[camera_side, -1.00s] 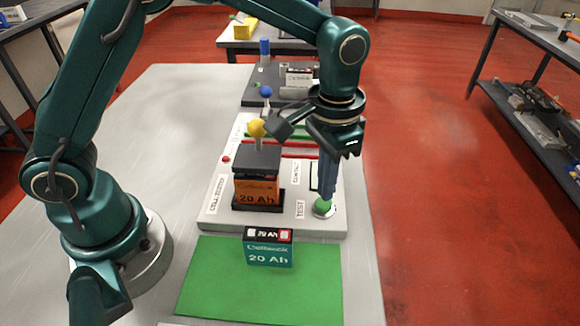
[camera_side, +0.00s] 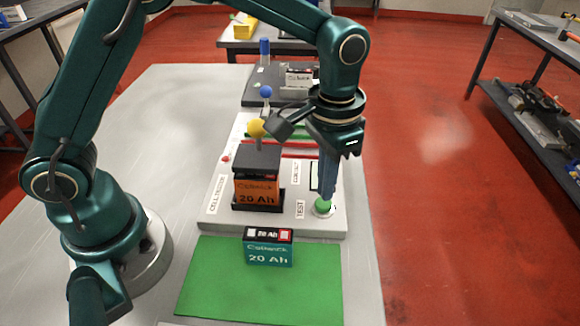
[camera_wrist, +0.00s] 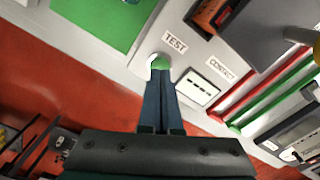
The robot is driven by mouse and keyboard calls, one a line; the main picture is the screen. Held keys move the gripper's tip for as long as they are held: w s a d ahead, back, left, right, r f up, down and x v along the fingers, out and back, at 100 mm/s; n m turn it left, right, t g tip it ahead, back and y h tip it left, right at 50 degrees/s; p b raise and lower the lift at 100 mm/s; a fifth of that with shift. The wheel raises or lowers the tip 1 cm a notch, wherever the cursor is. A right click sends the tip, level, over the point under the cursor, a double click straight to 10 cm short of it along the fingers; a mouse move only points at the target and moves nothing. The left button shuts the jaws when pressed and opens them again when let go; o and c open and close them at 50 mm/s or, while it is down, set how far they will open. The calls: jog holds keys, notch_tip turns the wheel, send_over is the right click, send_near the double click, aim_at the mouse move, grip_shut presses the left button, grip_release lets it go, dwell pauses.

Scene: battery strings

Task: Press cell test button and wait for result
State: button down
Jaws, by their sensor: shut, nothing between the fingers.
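The green test button (camera_side: 322,206) sits at the front right corner of the pale tester board (camera_side: 222,222), beside a label reading TEST. It also shows in the wrist view (camera_wrist: 159,63). My gripper (camera_side: 325,194) is shut and empty, pointing down with its fingertips at the button. In the wrist view the closed fingertips (camera_wrist: 159,74) overlap the button's edge; I cannot tell how far it is pressed. An orange 20 Ah cell (camera_side: 257,190) stands in the tester under a dark block with a yellow knob (camera_side: 256,128). A small display (camera_wrist: 199,88) shows short dark marks, too small to read.
A teal 20 Ah cell (camera_side: 268,248) stands on the green mat (camera_side: 215,280) in front of the board. Red and green bars (camera_side: 290,143) lie behind the tester. A grey station with a blue knob (camera_side: 265,91) is farther back.

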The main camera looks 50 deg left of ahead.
jog(key=shift+f, duration=1.15)
dwell(0.4)
jog(key=shift+r, duration=3)
jog(key=s+a+r+n+t, duration=0.2)
jog(key=s+a+r+t, duration=0.25)
jog(key=a+r, duration=0.4)
jog(key=s+a+f+n+t, duration=0.1)
jog(key=s+a+f, duration=0.1)
jog(key=s, duration=0.7)
jog(key=shift+f, duration=0.35)
